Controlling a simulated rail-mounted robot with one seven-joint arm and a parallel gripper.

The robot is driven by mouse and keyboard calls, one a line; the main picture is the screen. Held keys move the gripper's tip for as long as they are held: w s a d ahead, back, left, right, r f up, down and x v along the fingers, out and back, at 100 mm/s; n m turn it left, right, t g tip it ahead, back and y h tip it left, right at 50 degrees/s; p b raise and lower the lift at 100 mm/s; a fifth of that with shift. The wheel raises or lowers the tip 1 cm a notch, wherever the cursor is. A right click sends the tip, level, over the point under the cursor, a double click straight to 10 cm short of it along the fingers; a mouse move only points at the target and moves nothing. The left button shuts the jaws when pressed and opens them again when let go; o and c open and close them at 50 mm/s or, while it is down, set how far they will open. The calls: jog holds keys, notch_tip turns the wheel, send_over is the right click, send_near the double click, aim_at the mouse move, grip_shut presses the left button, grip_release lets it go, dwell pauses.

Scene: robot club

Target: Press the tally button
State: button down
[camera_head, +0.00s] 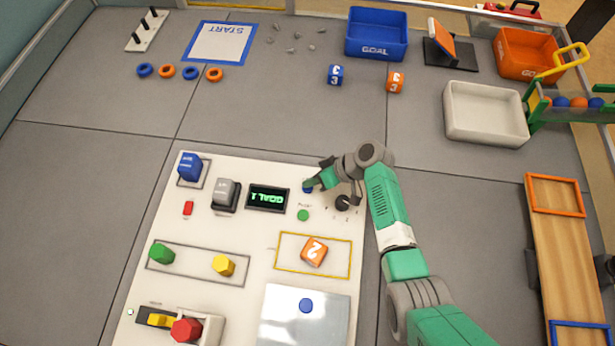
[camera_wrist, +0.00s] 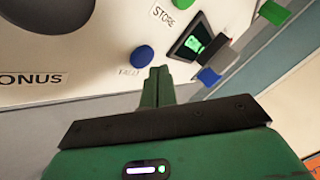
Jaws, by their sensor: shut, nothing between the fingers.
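The blue tally button (camera_wrist: 142,58) sits on the white panel (camera_wrist: 60,25), with a small label, apparently TALLY, beside it. In the head view the blue button (camera_head: 307,189) is right of the lit display (camera_head: 267,198) and partly hidden by my fingertips. My gripper (camera_wrist: 160,72) is shut and empty; its green fingers point at the panel, with the tips just right of and below the button in the wrist view. In the head view my gripper (camera_head: 313,184) is over the button's edge. I cannot tell whether the tips touch the panel.
A green button (camera_head: 303,215) and a dark knob (camera_head: 342,203) are close by. A grey switch (camera_head: 226,194) and a blue block (camera_head: 189,167) stand left of the display. An orange numbered cube (camera_head: 314,251) sits in the yellow outline.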

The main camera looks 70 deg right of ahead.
aim_at(312, 188)
notch_tip(312, 188, up, 5)
jog(key=p, duration=0.4)
jog(key=shift+r+p, duration=0.1)
jog(key=shift+p, duration=0.2)
dwell(0.7)
